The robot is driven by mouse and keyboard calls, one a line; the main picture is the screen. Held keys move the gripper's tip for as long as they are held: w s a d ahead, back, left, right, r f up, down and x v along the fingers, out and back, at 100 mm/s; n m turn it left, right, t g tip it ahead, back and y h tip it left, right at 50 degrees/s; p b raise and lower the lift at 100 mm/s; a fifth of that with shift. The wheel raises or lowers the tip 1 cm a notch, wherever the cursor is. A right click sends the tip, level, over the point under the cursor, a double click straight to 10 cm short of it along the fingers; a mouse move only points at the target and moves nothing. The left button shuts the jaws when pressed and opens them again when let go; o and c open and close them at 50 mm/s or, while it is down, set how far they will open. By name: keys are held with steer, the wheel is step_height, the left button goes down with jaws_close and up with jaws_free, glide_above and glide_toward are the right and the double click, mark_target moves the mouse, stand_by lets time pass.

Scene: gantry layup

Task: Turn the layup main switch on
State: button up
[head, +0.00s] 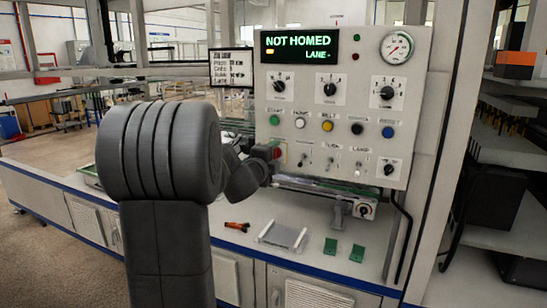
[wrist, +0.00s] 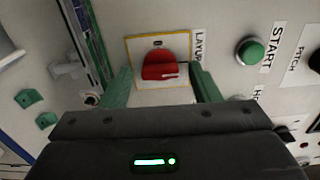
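The layup main switch is a red rotary knob (wrist: 166,66) on a white plate with a yellow border, beside a label reading LAYUP. My gripper (wrist: 161,78) is open, with one green finger on each side of the knob in the wrist view. Gaps show between the knob and both fingers; I cannot tell how deep the fingertips reach. In the head view my gripper (head: 268,158) is at the left edge of the control panel (head: 300,60) and hides most of the switch. The panel display (head: 299,46) reads NOT HOMED.
The green START button (wrist: 250,51) is close to the right finger in the wrist view. Other buttons, toggles and dials (head: 330,89) cover the panel. A small tray (head: 284,236), a red-and-black tool (head: 237,226) and green blocks (head: 331,247) lie on the bench below.

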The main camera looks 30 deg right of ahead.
steer(key=shift+a, duration=0.1)
steer(key=v, duration=1.3)
steer(key=shift+s+a, duration=0.2)
steer(key=shift+s, duration=0.1)
steer(key=x, duration=1.4)
steer(key=shift+a, duration=0.1)
steer(key=shift+a, duration=0.1)
